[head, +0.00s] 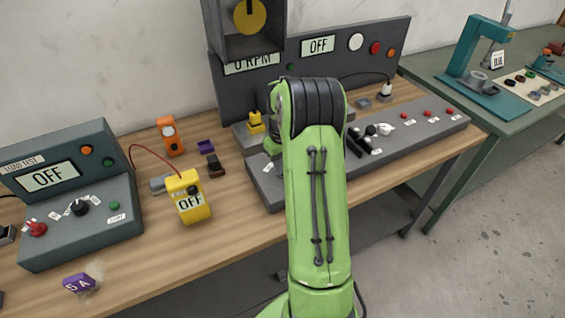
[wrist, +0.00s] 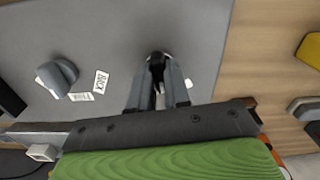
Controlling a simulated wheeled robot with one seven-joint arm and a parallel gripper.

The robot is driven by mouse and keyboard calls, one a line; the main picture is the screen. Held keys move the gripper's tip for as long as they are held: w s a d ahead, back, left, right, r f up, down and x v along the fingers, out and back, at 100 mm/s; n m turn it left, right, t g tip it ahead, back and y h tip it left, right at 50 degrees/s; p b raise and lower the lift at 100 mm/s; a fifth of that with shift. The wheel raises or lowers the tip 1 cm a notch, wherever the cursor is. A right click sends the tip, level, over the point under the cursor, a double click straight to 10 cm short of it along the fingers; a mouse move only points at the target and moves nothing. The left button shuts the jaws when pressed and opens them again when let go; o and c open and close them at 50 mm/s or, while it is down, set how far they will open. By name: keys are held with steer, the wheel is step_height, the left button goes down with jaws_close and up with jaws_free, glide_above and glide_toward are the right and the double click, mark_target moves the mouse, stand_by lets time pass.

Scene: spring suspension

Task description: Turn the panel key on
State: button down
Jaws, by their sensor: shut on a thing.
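In the wrist view my gripper (wrist: 158,62) is shut on a small dark, round-topped thing that stands on the grey panel (wrist: 105,25). I take it for the panel key (wrist: 157,56), though the fingers cover most of it. Its exact turn angle cannot be told. In the head view the grey panel (head: 425,136) lies along the front of the bench, and my green arm hides the gripper and key. The dark upright board (head: 390,65) behind it carries a display (head: 318,46) reading OFF and another (head: 252,64) reading 0 RPM.
A grey knob (wrist: 60,76) with white labels is left of the gripper in the wrist view. Black levers (head: 358,142) and red buttons stand on the panel. A yellow meter (head: 188,197) and a tester box (head: 75,215) stand left. Bare wood (head: 240,215) lies between.

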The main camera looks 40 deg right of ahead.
steer(key=m, duration=0.3)
steer(key=shift+r+m, duration=0.1)
steer(key=shift+m, duration=0.2)
steer(key=shift+m+p, duration=0.35)
steer(key=shift+m, duration=1.45)
steer(key=shift+w, duration=0.1)
steer(key=c, duration=1.1)
jaws_free()
step_height(320, 180, up, 16)
steer(key=p, duration=0.3)
